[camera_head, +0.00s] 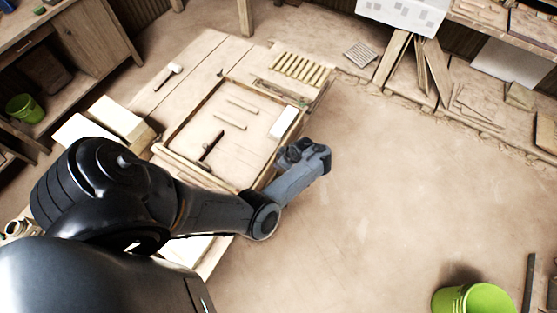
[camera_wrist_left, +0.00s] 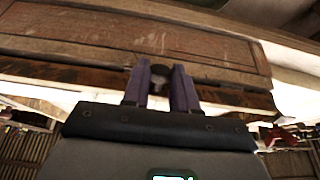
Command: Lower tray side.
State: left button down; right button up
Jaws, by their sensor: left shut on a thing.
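The wooden tray (camera_head: 165,153) is a shallow frame lying on the workbench, with a dark-handled tool and thin strips inside it. Its near right side is partly hidden by my left arm. My left gripper (camera_head: 289,155) is at the tray's right edge, its fingertips not clear in the head view. In the left wrist view, a brown wooden panel with a raised border (camera_wrist_left: 150,38) fills the upper part. The purple fingers of my left gripper (camera_wrist_left: 161,68) are shut on a small dark piece (camera_wrist_left: 160,79) at this panel's lower edge. My right gripper is not in view.
The workbench (camera_head: 190,70) carries a mallet (camera_head: 170,73), a slatted rack (camera_head: 297,70) and a white block (camera_head: 284,122) at the tray's right side. A green bucket (camera_head: 474,299) stands on the floor at lower right. The floor right of the bench is mostly clear.

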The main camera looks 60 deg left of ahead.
pick_arm(q)
jog(key=shift+w+d+f+g+y+b, duration=0.15)
jog(key=shift+f+g+y+b, duration=1.1)
jog(key=shift+b, duration=2.65)
jog(key=shift+d+f+g+y+b, duration=0.1)
jog(key=shift+f+g+y+b, duration=0.45)
jog(key=shift+y+b, duration=2.4)
jog(key=shift+w+d+f+g+y+b, duration=0.15)
jog(key=shift+f+g+y+b, duration=0.7)
jog(key=shift+b, duration=4.05)
jog(key=shift+s+r+h, duration=0.1)
jog(key=shift+r+h, duration=0.1)
jog(key=shift+h, duration=0.05)
jog(key=c, duration=0.9)
grip_release()
jog(key=shift+a, duration=0.1)
